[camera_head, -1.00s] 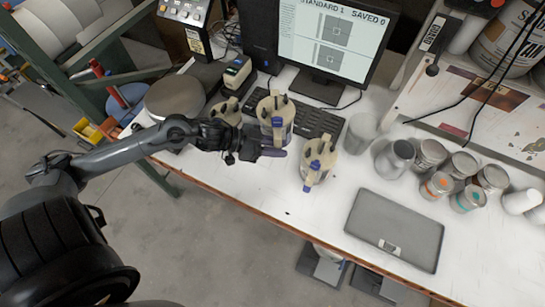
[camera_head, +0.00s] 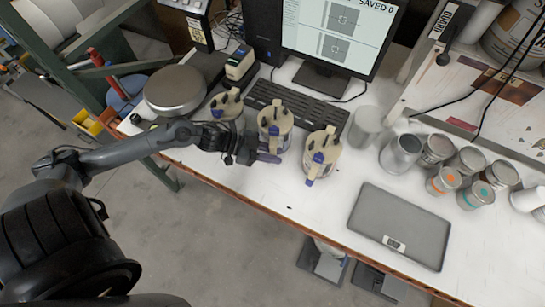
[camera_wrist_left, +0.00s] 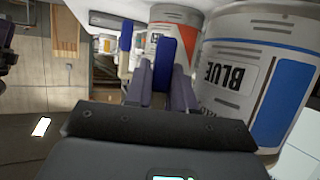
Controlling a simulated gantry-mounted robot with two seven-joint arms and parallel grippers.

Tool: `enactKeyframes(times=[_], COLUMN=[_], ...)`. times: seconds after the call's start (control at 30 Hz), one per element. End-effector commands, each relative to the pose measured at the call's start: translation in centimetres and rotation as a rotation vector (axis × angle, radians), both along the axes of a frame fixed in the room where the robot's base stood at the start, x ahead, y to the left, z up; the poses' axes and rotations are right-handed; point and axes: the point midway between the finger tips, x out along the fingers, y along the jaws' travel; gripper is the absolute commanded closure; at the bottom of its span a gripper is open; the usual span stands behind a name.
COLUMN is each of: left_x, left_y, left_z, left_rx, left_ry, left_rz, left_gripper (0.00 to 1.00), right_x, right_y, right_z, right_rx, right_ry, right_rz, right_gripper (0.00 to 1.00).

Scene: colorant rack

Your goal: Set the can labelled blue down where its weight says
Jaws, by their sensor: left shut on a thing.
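The can labelled blue (camera_wrist_left: 215,45) fills the right of the left wrist view, its BLUE label upside down. It appears to be the middle of three cream-topped cans in the head view (camera_head: 274,117). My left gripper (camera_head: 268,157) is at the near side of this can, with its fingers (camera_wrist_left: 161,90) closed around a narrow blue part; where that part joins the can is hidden. I cannot tell whether the can's base touches the bench. My right gripper is not in view.
A cream-topped can (camera_head: 227,104) stands left and another (camera_head: 321,146) right. A round-plated scale (camera_head: 175,90) is at the far left. A grey tray (camera_head: 400,225) lies on the bench (camera_head: 290,195). A keyboard (camera_head: 300,102) is behind, and several metal tins (camera_head: 472,160) stand right.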

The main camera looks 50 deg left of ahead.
Motion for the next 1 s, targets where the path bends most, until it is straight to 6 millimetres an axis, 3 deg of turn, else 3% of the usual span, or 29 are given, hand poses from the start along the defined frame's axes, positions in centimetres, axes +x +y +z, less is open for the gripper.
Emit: enactKeyframes(times=[0.2, 0.63, 0.67, 0.8, 1.0], left_x=[0.2, 0.2, 0.0, 0.0, 0.0], left_y=[0.0, 0.0, 0.0, 0.0, 0.0], left_z=[-2.1, -2.5, -2.8, -2.8, -2.8], left_rx=[0.000, -0.001, 0.000, 0.000, 0.000], left_ry=[-0.009, -0.008, 0.000, 0.000, 0.000], left_rz=[0.002, 0.001, 0.001, 0.001, 0.001], left_gripper=[1.00, 1.00, 0.73, 0.52, 0.51], right_x=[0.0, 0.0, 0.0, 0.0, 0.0], right_y=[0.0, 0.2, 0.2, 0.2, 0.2], right_z=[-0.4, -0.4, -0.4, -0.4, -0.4], right_rx=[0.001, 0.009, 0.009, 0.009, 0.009], right_ry=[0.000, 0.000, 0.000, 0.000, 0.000], right_rz=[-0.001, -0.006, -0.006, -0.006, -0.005], right_gripper=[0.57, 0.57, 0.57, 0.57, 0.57])
